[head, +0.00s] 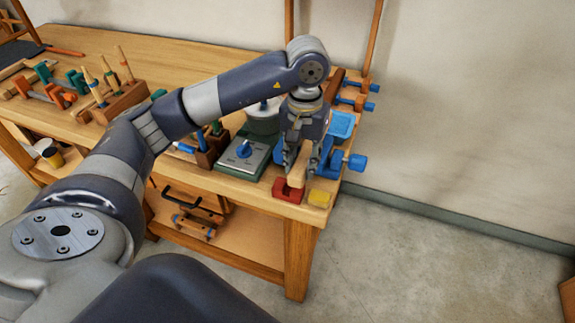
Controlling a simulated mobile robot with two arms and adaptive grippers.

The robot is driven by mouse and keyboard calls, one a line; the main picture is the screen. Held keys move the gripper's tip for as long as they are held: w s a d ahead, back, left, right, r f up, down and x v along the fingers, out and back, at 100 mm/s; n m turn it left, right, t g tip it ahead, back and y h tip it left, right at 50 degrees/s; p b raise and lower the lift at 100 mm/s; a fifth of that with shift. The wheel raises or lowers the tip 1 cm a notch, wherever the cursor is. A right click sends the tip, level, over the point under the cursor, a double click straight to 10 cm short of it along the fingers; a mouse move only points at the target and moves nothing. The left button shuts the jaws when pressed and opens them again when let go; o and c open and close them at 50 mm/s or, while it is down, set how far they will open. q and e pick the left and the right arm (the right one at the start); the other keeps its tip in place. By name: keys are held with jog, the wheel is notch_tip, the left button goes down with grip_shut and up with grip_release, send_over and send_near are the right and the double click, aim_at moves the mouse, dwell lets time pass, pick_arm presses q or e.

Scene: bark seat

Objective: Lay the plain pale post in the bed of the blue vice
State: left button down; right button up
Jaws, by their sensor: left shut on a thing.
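My left gripper (300,166) points down over the near right corner of the workbench. It is shut on a plain pale post (298,176), whose near end shows between and below the fingers. The fingers hide much of the post. The blue vice (339,160) is just right of the gripper, with its round blue knob (357,162) sticking out past the bench's right edge. The gripper and post partly cover the vice, and I cannot tell whether the post touches it. My right gripper is not in view.
A blue tray (342,124) is behind. Tool racks (115,98) fill the left.

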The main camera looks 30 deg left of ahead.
pick_arm(q)
jog(key=shift+s+a+f+p, duration=0.85)
jog(key=shift+s+a+f, duration=0.2)
jog(key=shift+a+f, duration=0.2)
jog(key=shift+f, duration=0.55)
jog(key=shift+f+b, duration=0.65)
jog(key=shift+b, duration=0.15)
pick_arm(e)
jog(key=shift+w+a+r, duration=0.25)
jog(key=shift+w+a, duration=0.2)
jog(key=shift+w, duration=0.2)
pick_arm(q)
jog(key=c, duration=1.2)
grip_release()
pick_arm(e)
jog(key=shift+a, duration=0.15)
